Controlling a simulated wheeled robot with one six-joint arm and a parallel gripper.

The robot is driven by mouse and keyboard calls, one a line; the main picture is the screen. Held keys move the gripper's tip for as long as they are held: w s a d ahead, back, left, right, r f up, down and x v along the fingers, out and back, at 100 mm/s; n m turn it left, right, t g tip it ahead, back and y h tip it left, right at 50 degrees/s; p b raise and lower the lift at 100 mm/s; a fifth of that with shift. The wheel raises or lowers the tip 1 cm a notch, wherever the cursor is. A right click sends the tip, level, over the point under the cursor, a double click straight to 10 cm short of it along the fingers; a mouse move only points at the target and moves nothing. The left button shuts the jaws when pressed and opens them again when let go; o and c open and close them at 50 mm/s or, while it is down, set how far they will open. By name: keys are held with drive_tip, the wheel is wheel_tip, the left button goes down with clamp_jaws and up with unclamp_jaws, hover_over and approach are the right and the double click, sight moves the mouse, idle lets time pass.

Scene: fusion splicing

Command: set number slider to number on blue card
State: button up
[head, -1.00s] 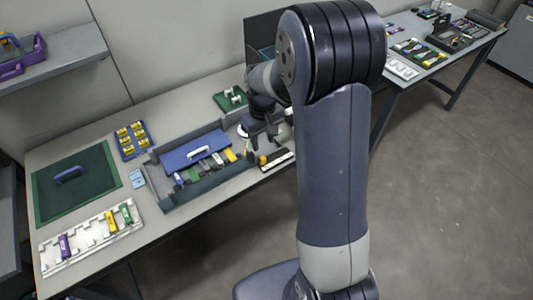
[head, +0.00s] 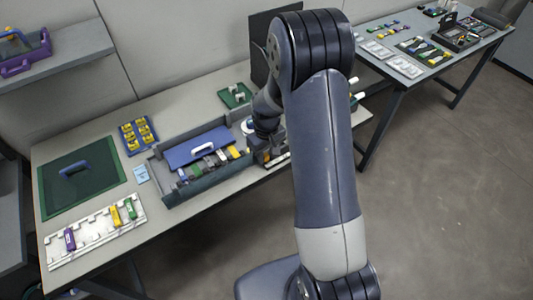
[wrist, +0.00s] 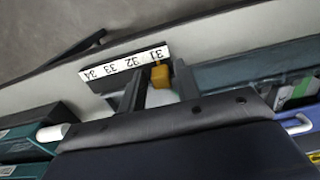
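The number slider's white strip (wrist: 125,63) shows 31, 32, 33 and 34 in the wrist view, upside down. Its orange-yellow knob (wrist: 160,75) is near the 31 end. My gripper (wrist: 158,69) is open over the slider, one finger on each side of the knob; the knob is close to the right-hand finger, and I cannot tell if they touch. In the head view my gripper (head: 266,153) is low at the table's front edge, partly hiding the slider strip (head: 279,160). The blue card (head: 141,173) lies left of the grey tray; its number is too small to read.
The grey tray (head: 205,183) with a blue lid and several coloured pieces stands left of my gripper. A green tray (head: 236,95) lies behind it. A green mat (head: 98,182), a yellow-filled blue rack (head: 121,134) and a white rack (head: 93,231) are further left.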

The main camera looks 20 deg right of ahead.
clamp_jaws()
drive_tip(key=shift+d, duration=0.1)
drive_tip(key=shift+w+d+b, duration=0.2)
drive_tip(key=shift+w+d, duration=0.05)
drive_tip(key=shift+d, duration=0.45)
drive_tip(key=shift+w+d+b, duration=0.15)
drive_tip(key=shift+w+d, duration=0.1)
drive_tip(key=shift+d, duration=0.4)
drive_tip(key=shift+o, duration=1.2)
unclamp_jaws()
